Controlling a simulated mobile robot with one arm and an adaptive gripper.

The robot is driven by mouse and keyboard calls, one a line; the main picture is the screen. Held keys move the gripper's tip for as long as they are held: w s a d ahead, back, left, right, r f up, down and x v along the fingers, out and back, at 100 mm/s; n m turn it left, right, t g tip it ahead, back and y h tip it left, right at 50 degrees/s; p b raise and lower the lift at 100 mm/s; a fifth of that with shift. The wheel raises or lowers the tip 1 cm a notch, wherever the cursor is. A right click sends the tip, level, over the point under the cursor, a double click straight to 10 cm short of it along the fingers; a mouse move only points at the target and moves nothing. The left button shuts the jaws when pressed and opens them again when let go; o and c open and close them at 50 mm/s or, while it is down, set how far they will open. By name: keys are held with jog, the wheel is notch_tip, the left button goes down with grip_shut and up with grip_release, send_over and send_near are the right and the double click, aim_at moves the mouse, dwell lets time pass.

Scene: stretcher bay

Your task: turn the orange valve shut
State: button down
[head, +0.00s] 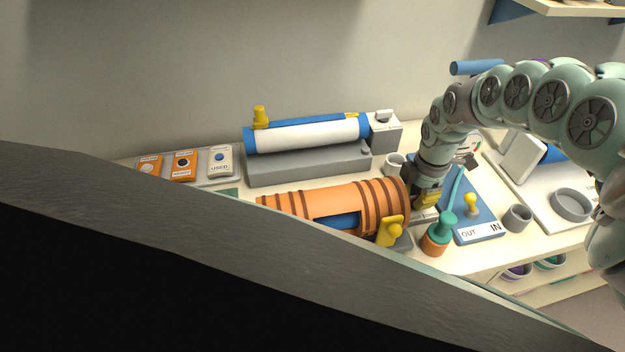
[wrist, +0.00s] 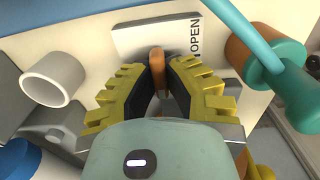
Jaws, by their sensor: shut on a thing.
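The orange valve's handle (wrist: 157,68) shows in the wrist view as a narrow upright piece in front of a white plate (wrist: 135,38) with the word OPEN along its right edge. My gripper (wrist: 158,78), with yellow toothed fingers and black pads, is shut on the handle, one pad on each side. In the head view my gripper (head: 427,200) points down just right of the orange banded cylinder. There the valve is hidden by the gripper. The valve's body below the handle is mostly hidden.
A teal-topped orange post (head: 436,243) stands close to the gripper, with a blue OUT/IN board (head: 480,222) to its right. A pale cup (head: 394,165) stands behind. The orange banded cylinder (head: 335,202) and a blue-white roll (head: 310,137) fill the left. A grey ring (head: 571,205) lies right.

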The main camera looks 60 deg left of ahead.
aim_at(418, 195)
jog(key=c, duration=1)
grip_release()
notch_tip(418, 195, up, 5)
jog(key=shift+w+r, duration=0.15)
jog(key=shift+s, duration=0.25)
jog(key=shift+s+r, duration=0.1)
jog(key=shift+r, duration=0.95)
